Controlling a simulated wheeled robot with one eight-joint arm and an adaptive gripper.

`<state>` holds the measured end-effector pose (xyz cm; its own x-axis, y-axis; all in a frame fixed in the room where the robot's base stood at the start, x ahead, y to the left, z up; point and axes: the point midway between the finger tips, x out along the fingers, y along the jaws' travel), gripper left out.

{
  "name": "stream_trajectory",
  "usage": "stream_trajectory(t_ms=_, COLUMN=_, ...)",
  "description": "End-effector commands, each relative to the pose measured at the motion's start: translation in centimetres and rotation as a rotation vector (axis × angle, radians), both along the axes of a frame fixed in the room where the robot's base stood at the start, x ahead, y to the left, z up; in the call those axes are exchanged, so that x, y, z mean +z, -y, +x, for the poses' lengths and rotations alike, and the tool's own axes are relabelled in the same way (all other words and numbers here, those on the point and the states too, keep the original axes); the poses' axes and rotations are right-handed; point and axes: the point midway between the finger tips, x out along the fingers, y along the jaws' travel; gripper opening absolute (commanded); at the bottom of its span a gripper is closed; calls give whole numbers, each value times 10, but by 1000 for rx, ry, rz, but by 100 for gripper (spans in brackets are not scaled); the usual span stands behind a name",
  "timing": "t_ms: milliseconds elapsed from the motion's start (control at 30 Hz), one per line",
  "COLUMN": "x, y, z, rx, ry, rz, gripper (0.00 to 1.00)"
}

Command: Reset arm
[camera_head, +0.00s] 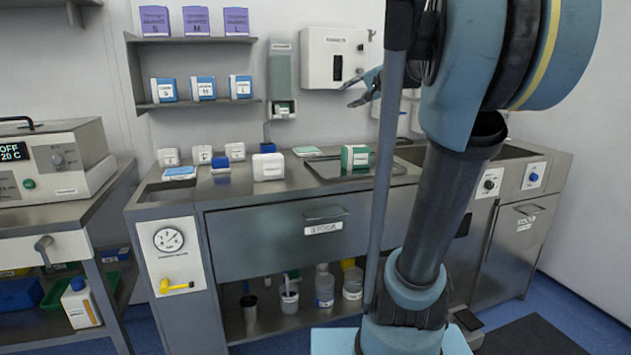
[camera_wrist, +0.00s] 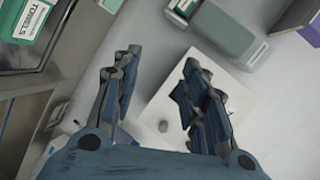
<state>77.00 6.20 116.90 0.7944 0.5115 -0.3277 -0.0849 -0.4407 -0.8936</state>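My gripper (camera_wrist: 162,82) is open and empty in the wrist view, its two blue fingers spread apart. In the head view my gripper (camera_head: 362,88) shows partly at the left of my arm, in front of the white wall dispenser (camera_head: 322,60). It is above the steel counter (camera_head: 225,192). My arm rises through the right half of the head view and hides part of the counter and wall behind it.
Small boxes, including a green and white one (camera_head: 355,157), stand on the counter. Wall shelves (camera_head: 200,103) hold blue and purple boxes. A grey-green dispenser (camera_head: 281,75) hangs beside them. A heater unit (camera_head: 62,160) stands at left. Bottles sit on the lower shelf.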

Motion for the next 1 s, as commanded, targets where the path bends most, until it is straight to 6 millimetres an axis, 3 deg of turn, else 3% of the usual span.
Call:
stream_trajectory(t_ms=33, x=-25, y=-9, z=-20, rx=39, ry=-25, rz=-56, gripper=40)
stream_trajectory(t_ms=133, x=-74, y=-20, z=-57, rx=114, ry=-77, rz=-173, gripper=40)
stream_trajectory(t_ms=333, x=-171, y=-26, z=-133, rx=248, ry=-194, rz=-404, gripper=40)
stream_trajectory(t_ms=533, x=-266, y=-9, z=-211, rx=362, ry=-325, rz=-637, gripper=40)
stream_trajectory(t_ms=700, x=-339, y=19, z=-274, rx=438, ry=-448, rz=-831, gripper=40)
stream_trajectory(t_ms=833, x=-378, y=42, z=-310, rx=472, ry=-527, rz=-948, gripper=40)
stream_trajectory(t_ms=1000, x=-403, y=58, z=-335, rx=490, ry=-584, rz=-1030, gripper=40)
